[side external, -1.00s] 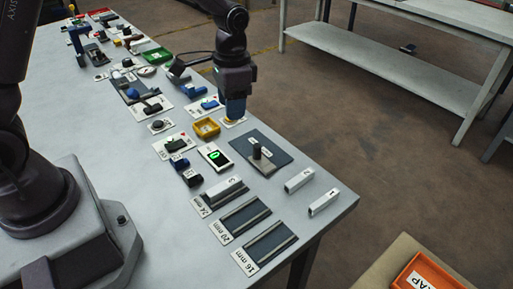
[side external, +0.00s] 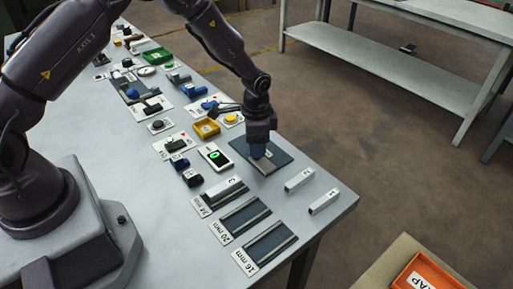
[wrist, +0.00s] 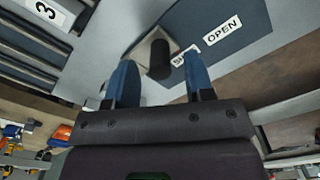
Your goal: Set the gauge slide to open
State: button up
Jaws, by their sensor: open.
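The gauge slide is a dark plate (side external: 280,158) near the table's right edge, with an upright black post. In the wrist view the post (wrist: 160,58) stands on a pale base, beside the SHUT label (wrist: 184,59). The OPEN label (wrist: 222,31) lies farther right on the plate (wrist: 205,15). The SHUT label is partly covered by a finger. My gripper (side external: 258,153) is low over the plate and hides the post in the side view. Its blue fingers are open and appear on either side of the post, with a gap on both sides. No grip shows.
A device with a green display (side external: 216,156) stands left of the plate. A white block (side external: 228,186) sits at the 24 mm slot; the 20 mm and 16 mm slots (side external: 270,242) are empty. Two white blocks (side external: 299,180) lie right of the plate. A yellow tray (side external: 206,128) stands behind.

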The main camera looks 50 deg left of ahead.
jog(key=shift+f, duration=1.05)
grip_shut()
jog(key=shift+a, duration=2.9)
grip_release()
jog(key=shift+a, duration=0.1)
